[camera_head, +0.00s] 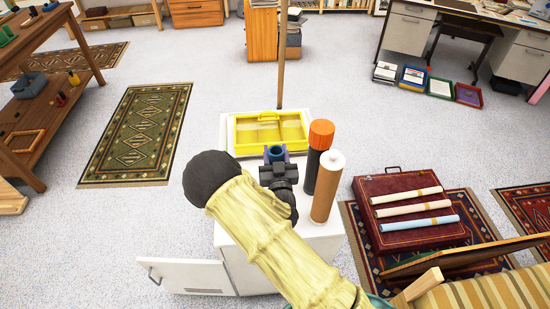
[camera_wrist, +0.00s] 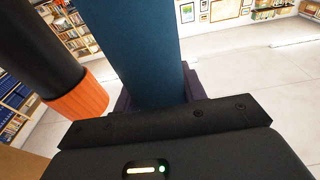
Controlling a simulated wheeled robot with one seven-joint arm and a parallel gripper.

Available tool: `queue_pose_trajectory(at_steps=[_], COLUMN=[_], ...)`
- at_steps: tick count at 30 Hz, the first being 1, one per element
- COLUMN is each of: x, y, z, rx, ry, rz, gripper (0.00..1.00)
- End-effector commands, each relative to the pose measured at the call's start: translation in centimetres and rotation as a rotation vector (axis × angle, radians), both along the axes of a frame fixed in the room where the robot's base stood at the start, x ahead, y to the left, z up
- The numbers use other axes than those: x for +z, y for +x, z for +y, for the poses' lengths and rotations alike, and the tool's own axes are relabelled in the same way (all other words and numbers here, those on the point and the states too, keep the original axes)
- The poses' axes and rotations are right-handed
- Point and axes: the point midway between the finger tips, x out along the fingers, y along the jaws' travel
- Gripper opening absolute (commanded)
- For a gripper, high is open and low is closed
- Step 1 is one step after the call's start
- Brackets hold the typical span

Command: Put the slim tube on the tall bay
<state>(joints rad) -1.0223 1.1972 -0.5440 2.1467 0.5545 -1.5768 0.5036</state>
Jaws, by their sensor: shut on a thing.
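My gripper (camera_head: 275,160) is over the white cabinet (camera_head: 318,231), just in front of the yellow tray. It is shut on a blue tube (camera_head: 275,151), whose end shows between the purple fingers. In the wrist view the blue tube (camera_wrist: 140,45) fills the space between the fingers, and its far end is out of frame. Beside it, apart, stand a black tube with an orange cap (camera_head: 320,135) and a brown tube with a white cap (camera_head: 327,188). I cannot pick out the tall bay in either view.
The yellow tray (camera_head: 270,148) lies on the cabinet, with a wooden pole (camera_head: 282,70) rising behind it. The cabinet's door (camera_head: 187,276) hangs open at the front left. A dark red case (camera_head: 407,185) with rolled papers stands at right. A green rug (camera_head: 137,135) lies on open floor at left.

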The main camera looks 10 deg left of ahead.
Motion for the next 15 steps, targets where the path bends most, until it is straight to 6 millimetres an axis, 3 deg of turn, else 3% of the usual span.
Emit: queue_pose_trajectory(at_steps=[5, 15], x=[-2.3, -2.6], y=[0.0, 0.0], z=[0.0, 0.0], rx=[0.000, -0.001], ry=[-0.002, 0.000], rz=[0.000, -0.001], gripper=[0.00, 0.00])
